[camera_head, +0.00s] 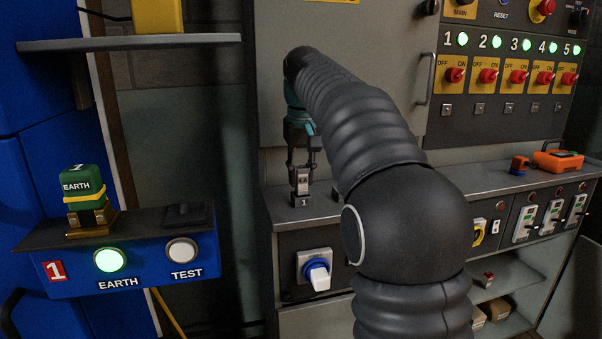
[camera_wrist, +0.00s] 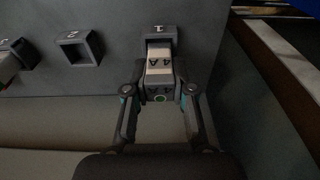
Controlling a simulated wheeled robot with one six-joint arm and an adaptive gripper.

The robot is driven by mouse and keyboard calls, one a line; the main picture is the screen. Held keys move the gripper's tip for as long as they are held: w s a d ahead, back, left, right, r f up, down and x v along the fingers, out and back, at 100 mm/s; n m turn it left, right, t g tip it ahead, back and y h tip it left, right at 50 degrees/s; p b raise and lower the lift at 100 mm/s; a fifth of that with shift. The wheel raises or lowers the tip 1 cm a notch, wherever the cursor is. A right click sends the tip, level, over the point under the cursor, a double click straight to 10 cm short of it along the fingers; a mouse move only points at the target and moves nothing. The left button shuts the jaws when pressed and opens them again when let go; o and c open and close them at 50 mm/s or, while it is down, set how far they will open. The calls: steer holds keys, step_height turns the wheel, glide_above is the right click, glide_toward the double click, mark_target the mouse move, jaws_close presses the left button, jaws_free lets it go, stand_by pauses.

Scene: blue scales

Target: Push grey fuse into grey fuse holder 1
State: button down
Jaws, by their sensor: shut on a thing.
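The grey fuse (camera_head: 303,184) is upright between the fingers of my gripper (camera_head: 303,168), just above grey fuse holder 1 (camera_head: 300,202) on the cabinet ledge. In the wrist view the fuse (camera_wrist: 160,67) has a pale label reading 4A and a green ring mark. My gripper (camera_wrist: 160,88) is shut on its sides there. The far end of the fuse meets the opening of holder 1 (camera_wrist: 160,31), marked 1. How deep it sits inside is hard to tell.
In the wrist view, an empty square holder (camera_wrist: 78,48) is left of holder 1, with another holder (camera_wrist: 10,60) at the left edge. In the head view, an orange device (camera_head: 557,160) lies on the ledge (camera_head: 420,183) at right. A switch panel (camera_head: 510,85) stands above.

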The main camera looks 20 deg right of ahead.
mark_target(301, 167)
steer(key=shift+f+b, duration=0.5)
steer(key=shift+f, duration=0.35)
steer(key=c, duration=0.9)
jaws_free()
steer(key=shift+r, duration=0.1)
steer(key=r, duration=0.6)
steer(key=shift+s+r, duration=0.25)
steer(key=shift+s, duration=0.1)
steer(key=shift+s+r, duration=0.1)
steer(key=shift+r, duration=0.3)
